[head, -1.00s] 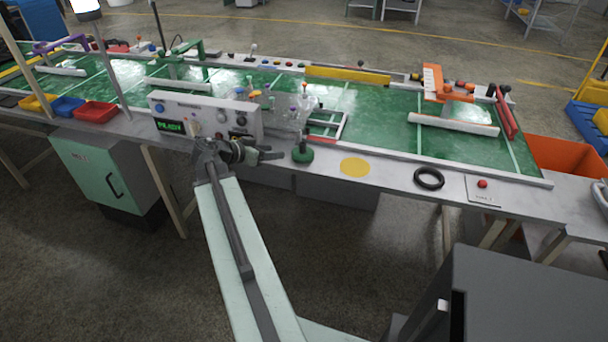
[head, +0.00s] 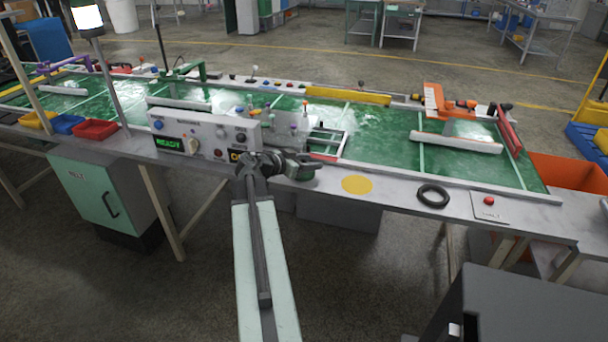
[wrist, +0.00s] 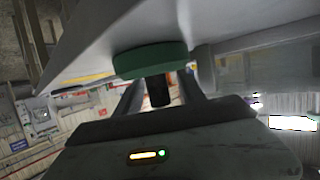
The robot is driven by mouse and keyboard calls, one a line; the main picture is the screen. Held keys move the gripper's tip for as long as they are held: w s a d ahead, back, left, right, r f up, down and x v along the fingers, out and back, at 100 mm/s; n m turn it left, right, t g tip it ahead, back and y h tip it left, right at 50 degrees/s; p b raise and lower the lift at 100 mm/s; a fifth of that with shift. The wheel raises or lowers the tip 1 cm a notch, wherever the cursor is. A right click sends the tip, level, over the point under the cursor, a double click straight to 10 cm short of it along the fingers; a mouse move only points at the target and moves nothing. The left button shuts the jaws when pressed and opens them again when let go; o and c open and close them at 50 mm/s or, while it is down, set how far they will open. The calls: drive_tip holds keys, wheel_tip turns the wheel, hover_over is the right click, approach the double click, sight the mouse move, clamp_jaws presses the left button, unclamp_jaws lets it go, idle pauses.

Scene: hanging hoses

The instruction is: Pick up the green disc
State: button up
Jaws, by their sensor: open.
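The green disc (wrist: 150,59) shows in the wrist view at the end of my fingers, against the pale bench edge. A short dark stem (wrist: 158,91) sticks out from it into the gap between the two fingers. My gripper (wrist: 160,84) is open, one finger on each side of the stem, and I see no clear grip on it. In the head view my gripper (head: 308,167) is at the bench's front edge and mostly hides the disc.
A yellow round patch (head: 357,185) and a black ring (head: 433,195) lie to the right on the bench. A white control box (head: 203,137) reading READY stands just left of my gripper. Glassware and a white-railed frame are behind it.

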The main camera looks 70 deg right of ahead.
clamp_jaws()
drive_tip(key=shift+r+p, duration=0.5)
drive_tip(key=shift+p, duration=0.1)
wheel_tip(320, 180, up, 3)
drive_tip(key=p, duration=0.3)
drive_tip(key=shift+r, duration=0.1)
drive_tip(key=w+a+p, duration=0.1)
drive_tip(key=w+a, duration=0.6)
drive_tip(key=a, duration=0.7)
drive_tip(key=shift+w+r, duration=0.2)
drive_tip(key=shift+r, duration=0.2)
